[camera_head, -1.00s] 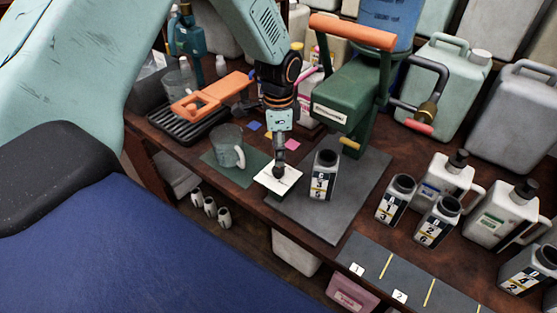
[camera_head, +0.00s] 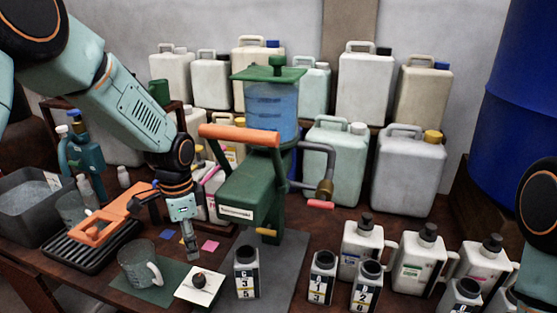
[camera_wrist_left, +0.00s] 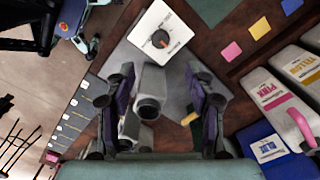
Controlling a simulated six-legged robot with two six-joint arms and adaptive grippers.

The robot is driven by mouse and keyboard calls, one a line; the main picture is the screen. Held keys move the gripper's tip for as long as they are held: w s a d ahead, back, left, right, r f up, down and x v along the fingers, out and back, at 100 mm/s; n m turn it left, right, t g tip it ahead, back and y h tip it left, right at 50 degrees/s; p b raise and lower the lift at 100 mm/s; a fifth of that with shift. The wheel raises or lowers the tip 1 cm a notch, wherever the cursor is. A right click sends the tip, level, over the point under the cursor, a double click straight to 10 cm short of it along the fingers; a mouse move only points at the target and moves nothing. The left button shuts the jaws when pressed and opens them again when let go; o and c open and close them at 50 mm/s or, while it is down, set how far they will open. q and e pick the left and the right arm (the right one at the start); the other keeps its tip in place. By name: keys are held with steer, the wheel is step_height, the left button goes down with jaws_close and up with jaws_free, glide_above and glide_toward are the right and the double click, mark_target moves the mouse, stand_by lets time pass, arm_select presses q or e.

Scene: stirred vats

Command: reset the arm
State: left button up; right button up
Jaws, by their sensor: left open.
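My left arm comes in from the left in the head view. Its gripper (camera_head: 190,246) points down, open and empty, above the bench behind a white card with a dark round knob (camera_head: 199,281). The gripper looks apart from the knob. In the left wrist view the two fingers (camera_wrist_left: 160,100) stand wide apart. A grey bottle labelled C35 (camera_wrist_left: 151,92) shows below and between them, not gripped. The card with its knob (camera_wrist_left: 160,39) shows ahead of the fingers. Part of my right arm shows at the right edge of the head view; its gripper is out of view.
A green press (camera_head: 245,195) with an orange handle stands right of the gripper. A glass mug (camera_head: 136,267) and an orange tool (camera_head: 108,218) on a black rack are to the left. Small bottles (camera_head: 322,277) and white jugs (camera_head: 360,248) crowd the right. Large canisters (camera_head: 365,85) line the back.

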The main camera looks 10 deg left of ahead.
arm_select(q)
steer(key=s+d+f+n, duration=0.3)
steer(key=s+d+f, duration=0.2)
steer(key=s+f, duration=0.45)
steer(key=s+d+f+n, duration=0.2)
steer(key=s+f+n, duration=0.25)
steer(key=s, duration=0.65)
steer(key=s+d+f+n, duration=0.1)
steer(key=s+f+n, duration=0.4)
steer(key=s, duration=0.7)
step_height(320, 180, down, 7)
steer(key=m+b, duration=0.1)
steer(key=b, duration=0.5)
steer(key=shift+w+f+m+b, duration=0.15)
steer(key=shift+w+m+b, duration=0.15)
steer(key=shift+m, duration=0.05)
steer(key=shift+o, duration=0.3)
